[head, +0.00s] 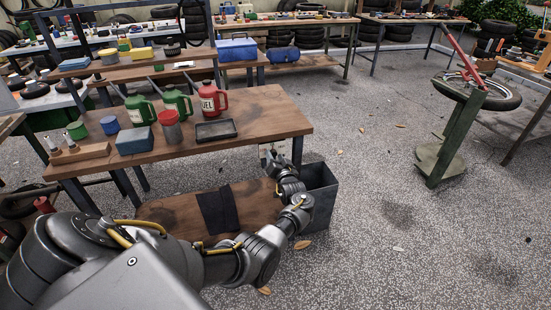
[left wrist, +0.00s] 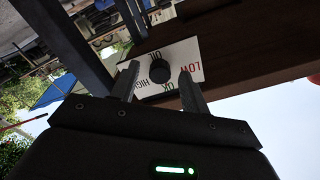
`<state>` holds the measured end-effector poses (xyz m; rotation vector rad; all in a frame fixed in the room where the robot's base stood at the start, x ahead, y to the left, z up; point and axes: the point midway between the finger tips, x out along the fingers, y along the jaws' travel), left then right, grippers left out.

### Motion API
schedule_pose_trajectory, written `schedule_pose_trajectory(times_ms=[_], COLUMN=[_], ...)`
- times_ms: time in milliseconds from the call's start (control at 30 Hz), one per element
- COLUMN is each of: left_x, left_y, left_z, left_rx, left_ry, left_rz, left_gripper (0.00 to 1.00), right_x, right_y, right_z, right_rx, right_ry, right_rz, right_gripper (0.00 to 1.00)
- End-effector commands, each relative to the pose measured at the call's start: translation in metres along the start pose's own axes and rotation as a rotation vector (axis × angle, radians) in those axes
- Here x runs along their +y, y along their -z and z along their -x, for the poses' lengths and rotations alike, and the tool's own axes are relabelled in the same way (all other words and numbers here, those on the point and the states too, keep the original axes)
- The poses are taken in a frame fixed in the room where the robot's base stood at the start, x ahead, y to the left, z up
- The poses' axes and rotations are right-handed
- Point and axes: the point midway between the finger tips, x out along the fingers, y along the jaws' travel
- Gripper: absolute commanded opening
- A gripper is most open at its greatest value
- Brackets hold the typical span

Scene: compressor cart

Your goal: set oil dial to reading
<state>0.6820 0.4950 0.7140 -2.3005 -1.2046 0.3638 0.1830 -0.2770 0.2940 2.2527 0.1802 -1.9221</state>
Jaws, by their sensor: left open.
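The oil dial is a dark round knob (left wrist: 159,71) on a white plate (left wrist: 184,56), seen in the left wrist view on the brown wooden edge of a bench. The plate appears turned over, with "OIL" above the knob, red "LOW" at right, "OK" below and "HIGH" at left. I cannot tell where the knob points. My left gripper (left wrist: 158,70) is open, one finger on each side of the knob; contact is unclear. In the head view my left gripper (head: 270,154) is at the bench's right front, and the dial is hidden. My right gripper is out of view.
The wooden bench (head: 258,117) carries green cans (head: 142,115), a red fuel can (head: 211,103), a black tray (head: 215,130) and a blue box (head: 134,141). A grey bin (head: 322,205) stands beside my left forearm. A green wheel stand (head: 448,145) is at right; floor between is clear.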

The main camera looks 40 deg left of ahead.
Motion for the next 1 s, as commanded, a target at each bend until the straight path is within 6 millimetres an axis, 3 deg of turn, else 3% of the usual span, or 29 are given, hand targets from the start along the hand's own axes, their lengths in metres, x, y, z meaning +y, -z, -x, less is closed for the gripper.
schedule_pose_trajectory(times_ms=[167,367,600,1000], left_x=[0.001,0.001,0.001,0.001], left_y=[0.001,0.001,0.000,0.000], left_z=[0.019,0.060,0.097,0.108], left_rx=[0.000,-0.001,0.000,0.000], left_ry=[-0.004,-0.004,-0.003,-0.001], left_rz=[-0.001,0.002,0.000,0.000], left_gripper=[0.46,0.46,0.46,0.46], right_x=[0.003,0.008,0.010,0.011], right_y=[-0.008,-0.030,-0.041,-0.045], right_z=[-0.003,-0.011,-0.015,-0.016], right_rx=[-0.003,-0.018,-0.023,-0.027], right_ry=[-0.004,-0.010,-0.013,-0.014], right_rz=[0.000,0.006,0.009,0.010], right_gripper=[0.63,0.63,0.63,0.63])
